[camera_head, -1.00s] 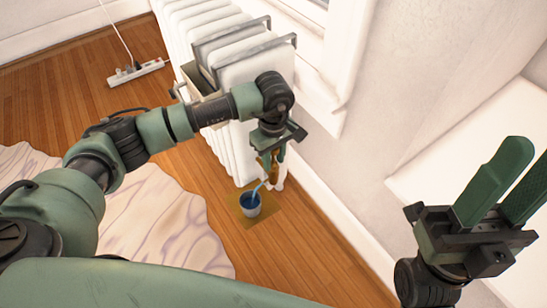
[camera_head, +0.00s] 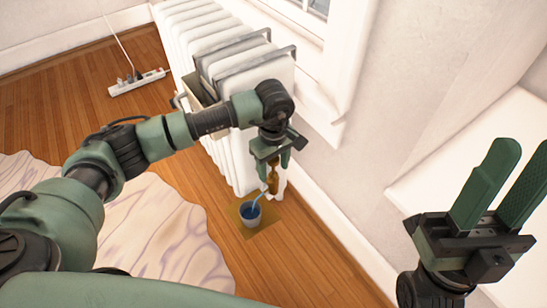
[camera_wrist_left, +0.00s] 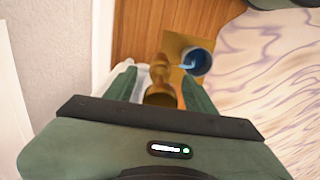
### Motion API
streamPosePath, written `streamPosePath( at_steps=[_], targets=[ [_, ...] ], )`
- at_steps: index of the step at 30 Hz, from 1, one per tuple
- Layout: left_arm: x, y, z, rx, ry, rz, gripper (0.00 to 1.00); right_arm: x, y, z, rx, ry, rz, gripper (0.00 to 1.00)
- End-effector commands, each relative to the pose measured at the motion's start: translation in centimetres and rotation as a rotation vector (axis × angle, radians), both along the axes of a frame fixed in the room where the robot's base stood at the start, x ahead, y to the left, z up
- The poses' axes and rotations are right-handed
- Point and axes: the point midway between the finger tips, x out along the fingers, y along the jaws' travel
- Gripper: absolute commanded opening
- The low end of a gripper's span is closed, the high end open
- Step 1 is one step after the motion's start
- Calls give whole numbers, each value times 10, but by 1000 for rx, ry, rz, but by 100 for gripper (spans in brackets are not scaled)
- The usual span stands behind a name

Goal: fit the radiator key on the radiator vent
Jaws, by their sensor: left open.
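The brass-coloured radiator key (camera_head: 273,181) is at the lower end corner of the white radiator (camera_head: 232,68). My left gripper (camera_head: 273,171) is open above it, with a finger on either side. In the left wrist view the key (camera_wrist_left: 161,72) shows between the two green fingers, with gaps beside it. The radiator vent is hidden behind the key and gripper, so I cannot tell how the key sits on it. My right gripper (camera_head: 506,192) is open and empty at the right, far from the radiator.
A blue cup (camera_head: 250,215) with a light blue strip in it stands on a brown square mat (camera_head: 270,228) below the key. A pale patterned rug (camera_head: 150,225) lies to the left. A power strip (camera_head: 137,82) lies farther back. The wall and window sill are close on the right.

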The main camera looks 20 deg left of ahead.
Motion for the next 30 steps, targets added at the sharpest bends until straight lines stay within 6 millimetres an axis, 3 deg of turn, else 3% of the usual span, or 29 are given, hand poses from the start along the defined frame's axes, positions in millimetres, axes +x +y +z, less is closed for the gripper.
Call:
streamPosePath(
  at_steps=[12, 26, 30],
  targets=[
    [1, 1, 57, 1, -2, 0, 55, 70, 16, -25, -120, 377, -17, 36],
    [0, 0, 71, 0, 0, 0, 55, 89, 19, -40, -157, 499, -23, 36],
    [0, 0, 82, 0, 0, 0, 55, 109, 21, -58, -202, 652, -30, 36]
  ],
)
